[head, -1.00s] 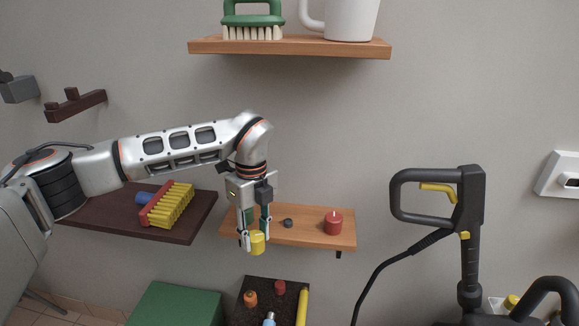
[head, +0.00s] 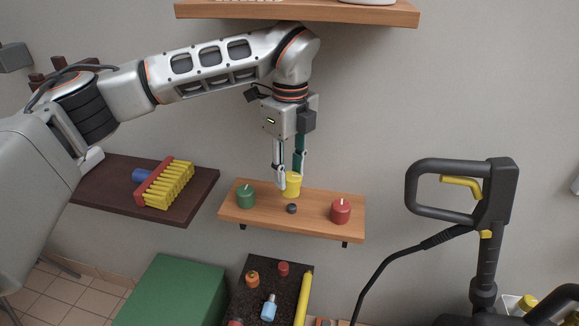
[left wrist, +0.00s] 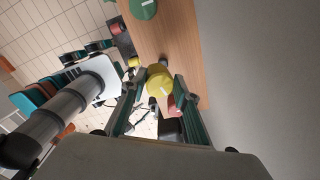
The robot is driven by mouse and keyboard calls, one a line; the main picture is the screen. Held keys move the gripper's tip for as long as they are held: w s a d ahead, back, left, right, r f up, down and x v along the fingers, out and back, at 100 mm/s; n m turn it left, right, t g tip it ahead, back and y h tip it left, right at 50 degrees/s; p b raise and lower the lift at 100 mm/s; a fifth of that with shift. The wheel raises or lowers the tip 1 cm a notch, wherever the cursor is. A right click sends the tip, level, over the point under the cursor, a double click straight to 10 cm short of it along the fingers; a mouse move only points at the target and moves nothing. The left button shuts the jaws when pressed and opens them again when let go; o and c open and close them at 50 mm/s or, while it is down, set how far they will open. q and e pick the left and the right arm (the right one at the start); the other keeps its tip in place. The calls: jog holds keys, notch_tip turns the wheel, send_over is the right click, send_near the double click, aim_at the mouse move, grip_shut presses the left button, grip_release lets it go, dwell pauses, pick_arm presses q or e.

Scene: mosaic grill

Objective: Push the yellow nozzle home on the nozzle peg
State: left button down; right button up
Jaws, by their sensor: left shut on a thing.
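The yellow nozzle (head: 292,186) is held between the fingertips of my left gripper (head: 289,178), which is shut on it. It looks roughly upright, over the small wooden shelf (head: 265,218). A short dark peg (head: 291,208) on this shelf shows just below the nozzle in the head view, with a gap between them in the picture. In the left wrist view the yellow nozzle (left wrist: 159,80) sits between the finger pads, with a dark spot, likely the peg (left wrist: 163,62), partly hidden beside it.
A green nozzle (head: 246,197) and a red nozzle (head: 341,211) stand on the shelf either side of the peg. A dark shelf with a yellow-bristled brush (head: 166,184) is left. A wooden shelf (head: 300,12) is above; a pressure-washer handle (head: 462,190) is right.

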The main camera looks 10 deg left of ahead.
aim_at(293, 174)
pick_arm(q)
jog(key=shift+w+d+f, duration=0.2)
jog(key=shift+d+f, duration=0.3)
jog(key=shift+f, duration=0.15)
notch_tip(293, 174, down, 2)
jog(key=shift+a+f, duration=0.1)
jog(key=shift+a, duration=0.05)
jog(key=shift+f, duration=0.55)
